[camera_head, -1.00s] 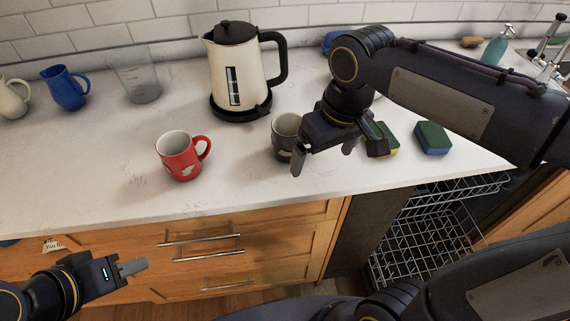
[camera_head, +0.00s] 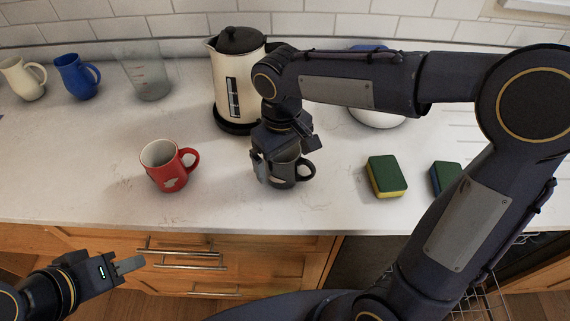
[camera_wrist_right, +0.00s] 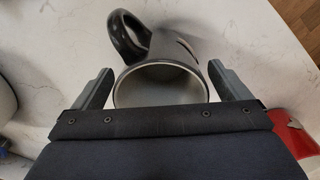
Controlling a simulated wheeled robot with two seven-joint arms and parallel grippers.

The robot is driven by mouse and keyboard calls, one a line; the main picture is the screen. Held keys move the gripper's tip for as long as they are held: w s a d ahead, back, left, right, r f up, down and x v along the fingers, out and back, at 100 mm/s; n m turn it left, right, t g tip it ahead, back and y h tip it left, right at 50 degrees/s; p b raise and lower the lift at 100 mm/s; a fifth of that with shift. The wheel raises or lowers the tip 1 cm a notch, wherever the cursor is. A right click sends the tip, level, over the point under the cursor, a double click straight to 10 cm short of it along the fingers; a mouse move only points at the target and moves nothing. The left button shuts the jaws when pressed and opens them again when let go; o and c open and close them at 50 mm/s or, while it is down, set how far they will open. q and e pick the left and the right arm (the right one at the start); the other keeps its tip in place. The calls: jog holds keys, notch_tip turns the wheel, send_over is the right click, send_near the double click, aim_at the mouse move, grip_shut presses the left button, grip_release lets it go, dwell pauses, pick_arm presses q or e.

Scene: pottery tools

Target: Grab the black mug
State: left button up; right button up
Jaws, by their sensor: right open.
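The black mug (camera_head: 284,172) stands upright on the white counter, its handle to the right in the head view. In the right wrist view the mug (camera_wrist_right: 160,84) lies between the spread fingers, with its open rim facing the camera and its handle at the upper left. My right gripper (camera_head: 280,165) is open over and around the mug; in the wrist view its fingers (camera_wrist_right: 160,88) stand apart on both sides of it. My left gripper (camera_head: 128,266) hangs low at the left, in front of the drawers, away from the mug. Whether its fingers are apart is unclear.
A red mug (camera_head: 168,166) stands left of the black mug, and a kettle (camera_head: 230,90) stands behind. Sponges (camera_head: 387,177) lie to the right. A blue jug (camera_head: 76,76), a cream jug (camera_head: 24,78) and a clear beaker (camera_head: 147,72) stand at the back left.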

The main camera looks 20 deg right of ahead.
jog(key=c, duration=1.1)
jog(key=shift+c, duration=0.8)
jog(key=shift+r, duration=0.1)
